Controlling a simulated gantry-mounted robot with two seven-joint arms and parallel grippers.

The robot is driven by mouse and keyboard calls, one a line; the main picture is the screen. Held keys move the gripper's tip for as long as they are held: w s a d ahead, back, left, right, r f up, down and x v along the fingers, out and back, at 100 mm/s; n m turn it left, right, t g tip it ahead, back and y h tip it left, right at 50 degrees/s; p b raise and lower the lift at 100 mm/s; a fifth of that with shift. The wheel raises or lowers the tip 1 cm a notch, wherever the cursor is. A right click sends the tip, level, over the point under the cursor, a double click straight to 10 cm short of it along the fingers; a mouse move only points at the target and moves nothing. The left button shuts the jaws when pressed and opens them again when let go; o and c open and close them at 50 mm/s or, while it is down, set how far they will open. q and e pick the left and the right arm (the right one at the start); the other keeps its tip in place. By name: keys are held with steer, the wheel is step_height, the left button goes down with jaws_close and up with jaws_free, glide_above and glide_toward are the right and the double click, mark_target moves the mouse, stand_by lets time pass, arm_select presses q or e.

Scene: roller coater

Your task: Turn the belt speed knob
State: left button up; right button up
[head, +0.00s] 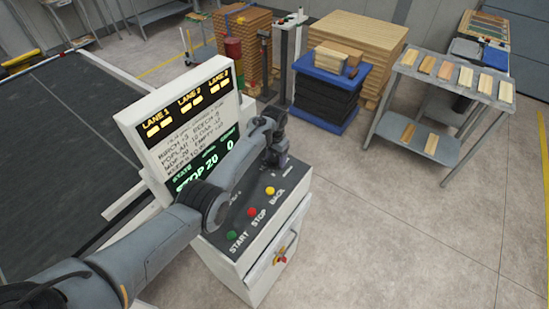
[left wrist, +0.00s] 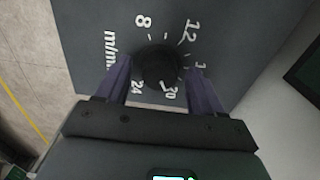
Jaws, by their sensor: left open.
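The belt speed knob (left wrist: 157,66) is a round black knob on a dark panel, in the middle of the left wrist view. White numbers 8, 12, 20 and 24 and the marking m/min stand around it. My left gripper (left wrist: 158,84) is open, with one purple-grey finger on each side of the knob; I cannot tell if they touch it. In the head view my left gripper (head: 276,158) is over the back end of the console's sloping top (head: 238,212), and the knob is hidden behind it. My right gripper is not in view.
A display (head: 190,125) reading STOP 20 and 0 stands behind my arm. A red and yellow switch (head: 281,254) is on the front. Floor at right is clear before a sample table (head: 438,86).

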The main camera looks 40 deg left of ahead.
arm_select(q)
steer(key=c, duration=1)
steer(key=shift+c, duration=0.2)
steer(key=shift+n+p, duration=0.75)
steer(key=shift+n, duration=0.55)
steer(key=n, duration=0.2)
steer(key=shift+n+p, duration=0.35)
steer(key=shift+n, duration=0.05)
steer(key=n, duration=0.3)
steer(key=shift+n, duration=1.7)
